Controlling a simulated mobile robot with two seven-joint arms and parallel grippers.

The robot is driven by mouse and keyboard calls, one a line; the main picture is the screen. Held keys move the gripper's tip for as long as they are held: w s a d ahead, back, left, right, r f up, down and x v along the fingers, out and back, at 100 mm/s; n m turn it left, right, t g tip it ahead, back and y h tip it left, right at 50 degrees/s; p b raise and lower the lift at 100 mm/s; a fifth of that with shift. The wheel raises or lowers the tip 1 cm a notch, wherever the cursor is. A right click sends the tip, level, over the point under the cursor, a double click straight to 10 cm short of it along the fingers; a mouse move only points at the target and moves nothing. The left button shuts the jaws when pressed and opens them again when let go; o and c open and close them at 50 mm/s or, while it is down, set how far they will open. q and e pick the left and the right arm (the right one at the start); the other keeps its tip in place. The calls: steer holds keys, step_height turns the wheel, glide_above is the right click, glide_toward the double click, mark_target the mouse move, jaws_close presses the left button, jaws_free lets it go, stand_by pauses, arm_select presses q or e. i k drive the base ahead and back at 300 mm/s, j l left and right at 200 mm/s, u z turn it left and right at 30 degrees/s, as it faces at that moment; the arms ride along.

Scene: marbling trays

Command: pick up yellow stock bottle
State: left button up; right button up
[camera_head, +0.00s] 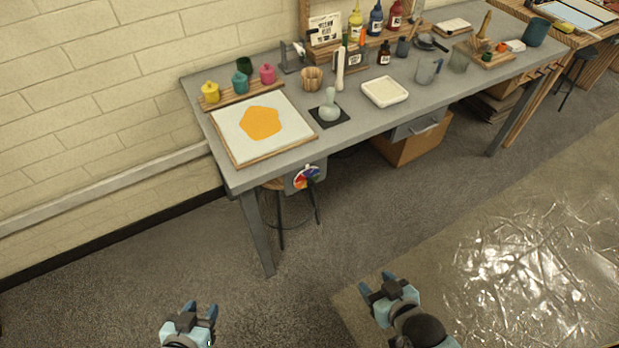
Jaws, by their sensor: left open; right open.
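A yellow bottle (355,19) with a narrow top stands upright on a wooden rack at the back of the grey table (300,165). A blue bottle (376,19) and a red bottle (394,15) stand to its right. A small yellow jar (210,93) with a knob-like top stands on a wooden strip at the table's left. My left gripper (200,309) is open and empty, low in front of the table. My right gripper (377,283) is open and empty over the floor, further right. Both are far from the yellow bottle.
A framed tray (285,142) with an orange patch lies at the table's left front. A grey-green vase (329,105), a white tray (385,91) and a white upright cylinder (340,70) stand between the front edge and the rack. A stool (280,215) is under the table.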

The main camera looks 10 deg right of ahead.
mark_target(355, 19)
steer(key=i+l+u, duration=0.15)
steer(key=l, duration=0.2)
steer(key=i+l+u, duration=0.15)
steer(key=l, duration=0.2)
steer(key=i+l+u, duration=0.15)
steer(key=l, duration=0.25)
steer(key=l+u, duration=0.15)
steer(key=l, duration=0.25)
steer(key=i, duration=0.05)
